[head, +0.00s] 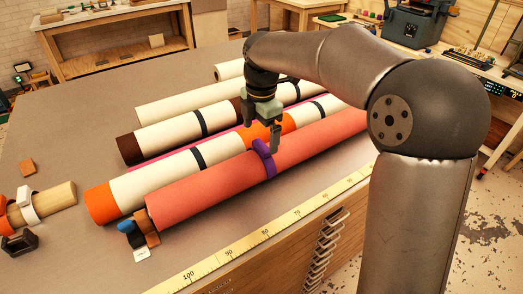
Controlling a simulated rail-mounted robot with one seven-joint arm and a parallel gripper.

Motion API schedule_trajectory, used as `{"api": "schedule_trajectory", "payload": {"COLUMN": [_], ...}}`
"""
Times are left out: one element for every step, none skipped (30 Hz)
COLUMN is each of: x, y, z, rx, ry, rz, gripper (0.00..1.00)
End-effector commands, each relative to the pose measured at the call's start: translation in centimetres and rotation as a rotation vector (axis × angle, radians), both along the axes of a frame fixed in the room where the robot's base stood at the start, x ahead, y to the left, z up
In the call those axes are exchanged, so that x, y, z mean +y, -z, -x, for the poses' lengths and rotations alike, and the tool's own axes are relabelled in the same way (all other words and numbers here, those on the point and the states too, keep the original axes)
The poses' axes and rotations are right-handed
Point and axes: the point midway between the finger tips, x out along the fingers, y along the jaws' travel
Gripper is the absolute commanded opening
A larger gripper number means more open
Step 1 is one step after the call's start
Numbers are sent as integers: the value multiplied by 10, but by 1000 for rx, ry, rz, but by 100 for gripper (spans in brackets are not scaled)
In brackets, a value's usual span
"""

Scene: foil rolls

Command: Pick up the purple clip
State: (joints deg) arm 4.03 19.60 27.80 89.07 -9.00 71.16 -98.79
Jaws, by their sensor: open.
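The purple clip (265,158) sits around the salmon-red roll (210,182), near the middle of its length, at the front of the table. My gripper (262,143) points down above the roll, right at the clip in the picture. Its jaws are open, with one finger low beside the clip's right side. Part of the clip may be hidden by the fingers, and I cannot tell whether they touch it.
Behind lie several cream rolls with dark bands, one with orange ends (103,202). Loose clips lie by the salmon roll's left end, with a black clip (20,242) farther left. A yellow ruler (230,252) lines the table's front edge. The table's left rear is clear.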

Motion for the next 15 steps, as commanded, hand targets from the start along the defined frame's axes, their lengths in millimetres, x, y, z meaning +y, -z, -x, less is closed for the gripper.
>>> {"api": "schedule_trajectory", "payload": {"x": [0,0,-1,-1,-2,-3,-4,-4,-4,-4,-4,-4,-4,-4,-4], "y": [2,4,7,10,14,20,25,30,36,41,44,48,50,52,53], "z": [0,0,0,0,1,1,1,1,1,0,0,0,0,-1,-1], "rx": [1,2,2,2,3,3,4,4,4,3,4,2,1,0,0], "ry": [0,0,0,0,0,0,0,0,0,-1,-1,-1,-1,-1,-1], "rz": [1,1,0,0,1,1,1,0,0,-1,0,0,0,0,0], "gripper": [99,99,99,99,99,99,99,99,99,99,99,99,99,99,99]}}
